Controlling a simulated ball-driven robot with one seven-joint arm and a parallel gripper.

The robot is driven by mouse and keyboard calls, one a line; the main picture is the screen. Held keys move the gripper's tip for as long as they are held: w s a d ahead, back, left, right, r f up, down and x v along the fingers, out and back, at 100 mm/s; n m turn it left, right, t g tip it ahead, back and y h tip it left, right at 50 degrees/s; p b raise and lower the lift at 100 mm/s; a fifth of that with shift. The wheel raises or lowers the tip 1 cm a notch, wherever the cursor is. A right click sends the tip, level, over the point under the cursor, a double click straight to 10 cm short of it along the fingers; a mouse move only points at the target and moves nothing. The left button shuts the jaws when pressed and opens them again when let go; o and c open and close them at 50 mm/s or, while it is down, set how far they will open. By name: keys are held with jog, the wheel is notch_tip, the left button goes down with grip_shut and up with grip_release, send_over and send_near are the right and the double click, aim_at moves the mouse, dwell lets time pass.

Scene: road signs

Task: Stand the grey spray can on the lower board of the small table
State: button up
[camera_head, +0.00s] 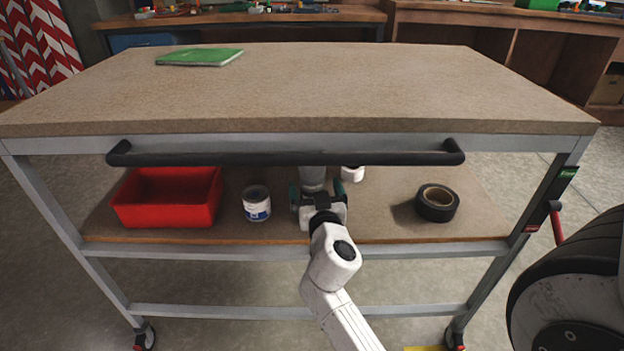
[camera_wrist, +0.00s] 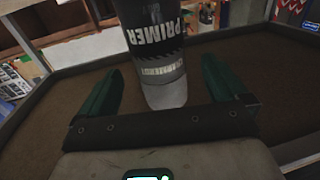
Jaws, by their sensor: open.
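The grey spray can (camera_wrist: 158,62), with a black band marked PRIMER, appears upright with its base on the lower board (camera_wrist: 60,120). In the head view only a lower part of the can (camera_head: 313,178) shows beneath the handle; its upper part is hidden by the table top. My gripper (camera_head: 316,188) reaches in over the front edge of the lower board (camera_head: 390,225). Its green fingers (camera_wrist: 160,68) are open, one on each side of the can, with a visible gap at each side in the wrist view.
On the lower board, a red bin (camera_head: 167,212) and a white tin (camera_head: 256,204) stand left of my gripper. A white item (camera_head: 352,173) stands behind, and a black tape roll (camera_head: 437,203) lies right. The black handle bar (camera_head: 290,158) crosses above. A green book (camera_head: 200,57) lies on top.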

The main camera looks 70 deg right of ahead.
jog(key=v, duration=0.6)
jog(key=shift+b, duration=0.4)
jog(key=s+a+f+n+g+y, duration=0.35)
jog(key=a+f+y, duration=0.4)
jog(key=f, duration=0.65)
jog(key=s+a+f+n+g+y, duration=0.2)
jog(key=s+a+f+n+y, duration=0.1)
jog(key=a, duration=0.5)
jog(key=s+a+f+n+g+y, duration=0.3)
jog(key=a+f+n+y, duration=0.1)
jog(key=a, duration=0.4)
jog(key=shift+s+n, duration=0.2)
jog(key=shift+n, duration=0.15)
jog(key=shift+s+d+y, duration=0.1)
jog(key=shift+d+y, duration=0.05)
jog(key=shift+y, duration=0.1)
